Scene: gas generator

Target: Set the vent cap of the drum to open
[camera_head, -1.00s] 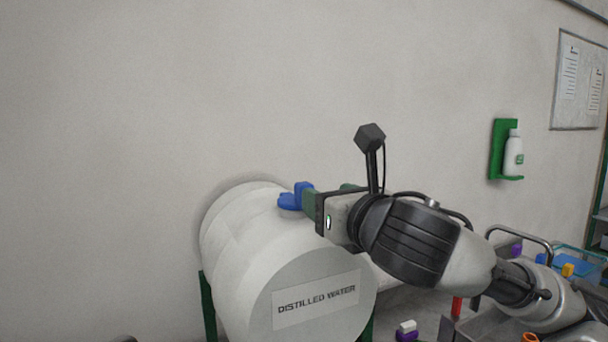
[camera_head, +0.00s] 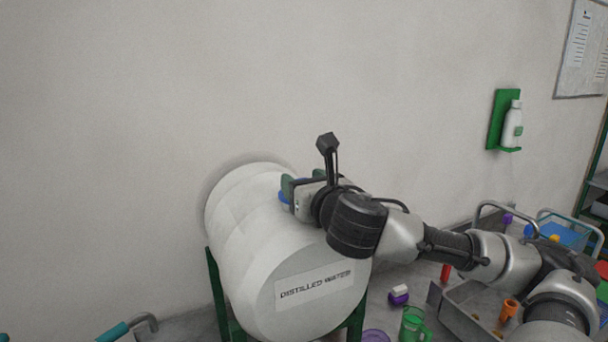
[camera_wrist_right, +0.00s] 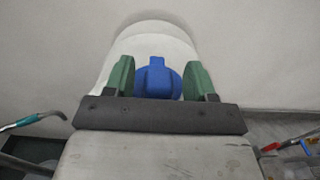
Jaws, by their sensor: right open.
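The white drum (camera_head: 245,230), labelled "DISTILLED WATER", lies on its side on a green stand. The blue vent cap (camera_head: 283,197) is on top of it, mostly hidden behind my right gripper in the head view. My right gripper (camera_head: 287,187) is at the cap. In the right wrist view the blue cap (camera_wrist_right: 157,78) with its raised ridge sits between the two green fingers of my right gripper (camera_wrist_right: 158,75). The fingers are open, with a gap on each side of the ridge. My left gripper is not in view.
A green stand (camera_head: 216,295) holds the drum close to the wall. A green holder (camera_head: 498,120) with a white bottle hangs on the wall at right. A green jug (camera_head: 412,324), a purple-and-white item (camera_head: 399,294) and a grey tray (camera_head: 470,312) are at lower right.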

